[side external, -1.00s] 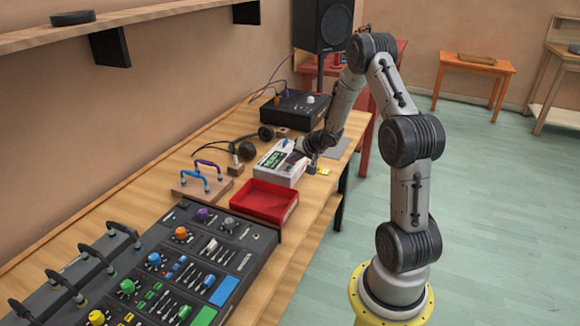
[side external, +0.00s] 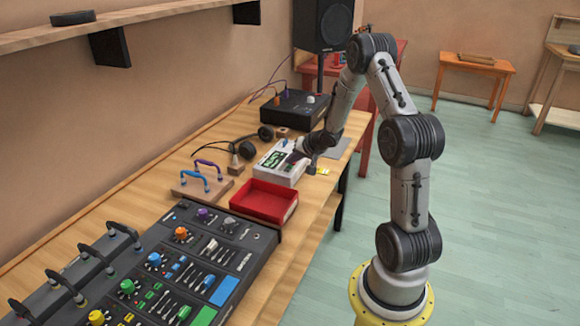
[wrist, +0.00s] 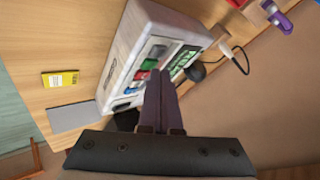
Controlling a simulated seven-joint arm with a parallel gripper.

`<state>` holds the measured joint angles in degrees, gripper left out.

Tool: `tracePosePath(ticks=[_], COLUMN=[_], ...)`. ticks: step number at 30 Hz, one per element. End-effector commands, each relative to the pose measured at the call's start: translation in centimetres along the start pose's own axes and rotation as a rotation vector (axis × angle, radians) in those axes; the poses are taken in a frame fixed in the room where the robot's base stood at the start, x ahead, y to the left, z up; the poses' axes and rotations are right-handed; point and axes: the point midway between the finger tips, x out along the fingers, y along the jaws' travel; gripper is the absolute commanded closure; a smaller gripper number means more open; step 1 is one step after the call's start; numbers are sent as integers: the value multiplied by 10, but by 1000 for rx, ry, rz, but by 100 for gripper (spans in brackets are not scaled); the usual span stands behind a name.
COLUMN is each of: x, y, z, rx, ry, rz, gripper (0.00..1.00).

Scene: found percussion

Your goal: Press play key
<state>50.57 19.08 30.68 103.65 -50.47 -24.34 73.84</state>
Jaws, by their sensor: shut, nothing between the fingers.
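A pale box-shaped player (side external: 284,178) stands on the wooden bench; it also fills the upper middle of the wrist view (wrist: 135,45). I cannot read which is play. My gripper (wrist: 160,73) is shut and empty, its tips over the face close to the green key. I cannot tell whether they touch; the fingers hide part of the face.
A red tray (side external: 262,219) lies in front of the player. A dark mixer (side external: 243,265) fills the near bench. A yellow card (wrist: 60,79) lies near the bench edge.

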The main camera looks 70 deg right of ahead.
Motion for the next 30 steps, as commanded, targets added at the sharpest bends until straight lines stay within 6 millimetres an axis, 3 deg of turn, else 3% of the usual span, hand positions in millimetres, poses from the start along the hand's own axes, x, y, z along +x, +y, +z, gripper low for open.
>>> tracePosePath(ticks=[17, 30], x=[-9, -36], y=[-7, -26], z=[-7, -26], rx=[0, -1], ry=[2, 1], rz=[-1, -1], gripper=[100, 100])
